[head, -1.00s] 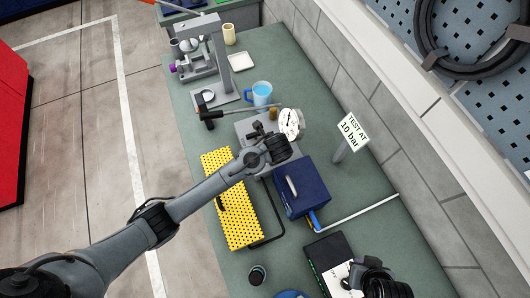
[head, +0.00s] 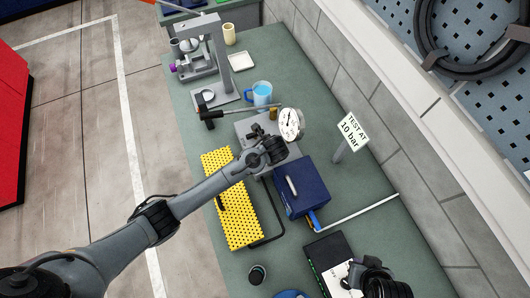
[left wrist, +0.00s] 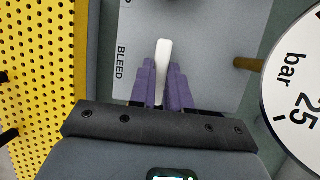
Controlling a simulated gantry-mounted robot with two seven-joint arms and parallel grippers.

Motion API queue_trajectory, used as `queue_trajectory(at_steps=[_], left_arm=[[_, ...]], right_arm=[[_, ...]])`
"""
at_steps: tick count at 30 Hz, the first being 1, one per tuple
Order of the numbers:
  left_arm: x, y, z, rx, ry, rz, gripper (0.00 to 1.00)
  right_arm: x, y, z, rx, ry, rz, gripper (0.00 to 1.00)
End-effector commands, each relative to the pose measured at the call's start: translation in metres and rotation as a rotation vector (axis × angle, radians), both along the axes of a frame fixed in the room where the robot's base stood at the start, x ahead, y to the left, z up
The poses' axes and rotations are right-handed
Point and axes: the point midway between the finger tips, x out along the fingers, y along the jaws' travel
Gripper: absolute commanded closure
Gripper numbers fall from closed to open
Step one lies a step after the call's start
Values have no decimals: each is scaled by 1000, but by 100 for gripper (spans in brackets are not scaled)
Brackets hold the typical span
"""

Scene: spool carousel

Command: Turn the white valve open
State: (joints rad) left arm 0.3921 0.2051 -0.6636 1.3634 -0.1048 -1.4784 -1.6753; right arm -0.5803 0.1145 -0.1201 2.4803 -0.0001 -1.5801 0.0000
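The white valve handle (left wrist: 163,62) shows in the left wrist view as a narrow lever over a grey plate (left wrist: 215,50) marked BLEED. The purple fingers of my left gripper (left wrist: 162,84) lie close along both sides of the lever and appear shut on it. In the head view my left gripper (head: 268,146) is over the grey gauge block, and its wrist hides the handle. My right gripper (head: 378,284) is at the bottom right edge, partly cut off, and its fingers cannot be made out.
A round white gauge (head: 291,124) stands just right of my left gripper. A blue box (head: 302,188), a yellow perforated panel (head: 236,215), a blue mug (head: 261,93) and a TEST AT 10 bar sign (head: 352,130) are nearby. Bare green bench lies at the right.

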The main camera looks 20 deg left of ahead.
Motion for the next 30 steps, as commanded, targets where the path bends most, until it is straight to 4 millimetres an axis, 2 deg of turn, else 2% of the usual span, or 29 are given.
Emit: queue_trajectory(at_steps=[14, 20, 30], left_arm=[[0, -1, 2, 1, 1, 58, 100], [1, -2, 3, -1, 2, 180, 100], [3, -3, 2, 0, 3, 491, 100]], right_arm=[[0, -2, 6, -10, 1, 6, 100], [0, -2, 16, -10, 1, 6, 100], [0, -1, 31, -6, 1, 3, 100]])
